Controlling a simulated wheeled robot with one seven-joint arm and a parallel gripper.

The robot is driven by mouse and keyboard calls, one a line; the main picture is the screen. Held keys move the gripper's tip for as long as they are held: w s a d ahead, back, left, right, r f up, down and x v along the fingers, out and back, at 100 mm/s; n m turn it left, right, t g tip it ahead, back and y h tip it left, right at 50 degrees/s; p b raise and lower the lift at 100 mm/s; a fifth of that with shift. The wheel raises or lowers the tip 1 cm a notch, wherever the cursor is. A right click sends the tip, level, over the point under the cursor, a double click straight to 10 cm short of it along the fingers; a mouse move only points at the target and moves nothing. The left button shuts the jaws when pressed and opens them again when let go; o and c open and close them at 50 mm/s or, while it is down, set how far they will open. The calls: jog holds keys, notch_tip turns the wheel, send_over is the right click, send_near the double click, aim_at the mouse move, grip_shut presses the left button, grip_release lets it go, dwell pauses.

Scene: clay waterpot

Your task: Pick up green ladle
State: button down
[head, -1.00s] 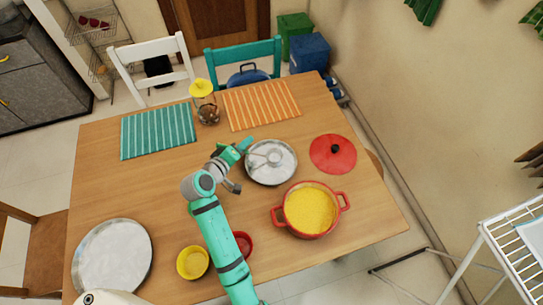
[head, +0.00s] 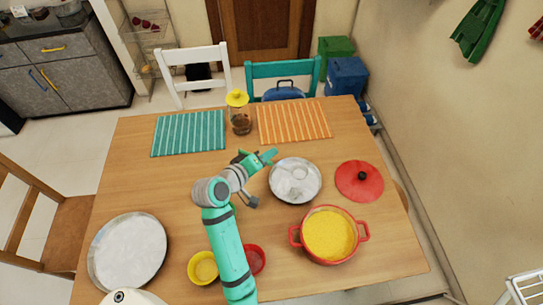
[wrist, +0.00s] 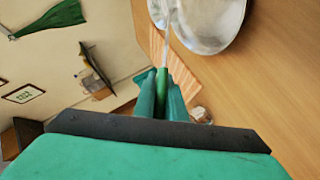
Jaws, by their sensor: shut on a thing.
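My gripper (head: 266,158) is shut on the green handle of the ladle (wrist: 162,85), at the left edge of a round metal dish. In the wrist view the handle shows between my two green fingers (wrist: 162,97), and a thin pale shaft runs from it toward the dish. In the head view the fingers mostly hide the handle. The ladle's metal bowl (head: 298,172) appears over the dish (head: 313,190); I cannot tell whether it touches it.
A red pot of yellow food (head: 330,235) and a red lid (head: 359,181) are at the right. A yellow-topped jar (head: 240,115) stands behind my gripper. Small yellow (head: 203,268) and red (head: 256,259) bowls flank my arm. A large round tray (head: 128,252) is at the left.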

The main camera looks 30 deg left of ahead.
jog(key=s+d+r, duration=0.2)
jog(key=s+r, duration=0.4)
jog(key=s, duration=0.4)
jog(key=shift+s+d+r, duration=0.15)
jog(key=shift+s, duration=0.2)
dwell(0.3)
